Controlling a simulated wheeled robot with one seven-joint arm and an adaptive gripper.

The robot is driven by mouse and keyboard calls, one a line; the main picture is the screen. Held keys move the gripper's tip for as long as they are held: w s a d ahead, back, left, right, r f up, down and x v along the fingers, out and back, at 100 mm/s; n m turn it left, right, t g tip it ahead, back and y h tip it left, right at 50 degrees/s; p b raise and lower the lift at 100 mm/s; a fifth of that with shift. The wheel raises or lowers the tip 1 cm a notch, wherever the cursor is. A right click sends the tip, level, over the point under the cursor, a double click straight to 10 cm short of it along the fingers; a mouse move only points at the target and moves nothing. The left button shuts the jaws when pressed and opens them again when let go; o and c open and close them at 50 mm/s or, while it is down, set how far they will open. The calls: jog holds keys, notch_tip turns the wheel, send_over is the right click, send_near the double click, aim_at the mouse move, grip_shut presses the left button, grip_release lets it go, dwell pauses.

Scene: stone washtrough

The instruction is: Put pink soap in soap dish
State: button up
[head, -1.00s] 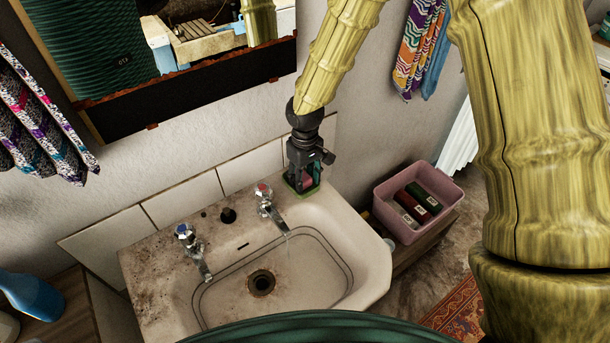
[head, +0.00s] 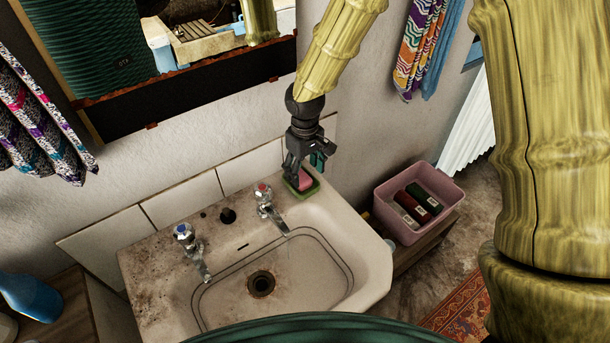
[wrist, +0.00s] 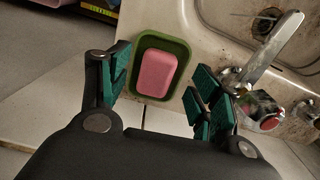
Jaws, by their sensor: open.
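The pink soap (head: 303,182) lies in the green soap dish (head: 314,188) at the sink's back right corner. In the wrist view the pink soap (wrist: 158,72) lies flat inside the rim of the green soap dish (wrist: 178,44), clear of both fingers. My gripper (head: 303,172) is above the dish, its jaws open and empty. In the wrist view my gripper's green-padded fingers (wrist: 160,90) stand apart on either side of the dish. In the head view the fingers hide part of the dish.
The stained sink (head: 335,215) has two taps; the right tap (head: 270,207) is close to the dish. A pink bin (head: 385,210) with several boxes stands right of the sink. A tiled backsplash (head: 247,170) and mirror (head: 200,95) are behind. The basin is empty.

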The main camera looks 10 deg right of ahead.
aim_at(305, 180)
notch_tip(305, 180, up, 9)
jog(key=b, duration=0.1)
dwell(0.4)
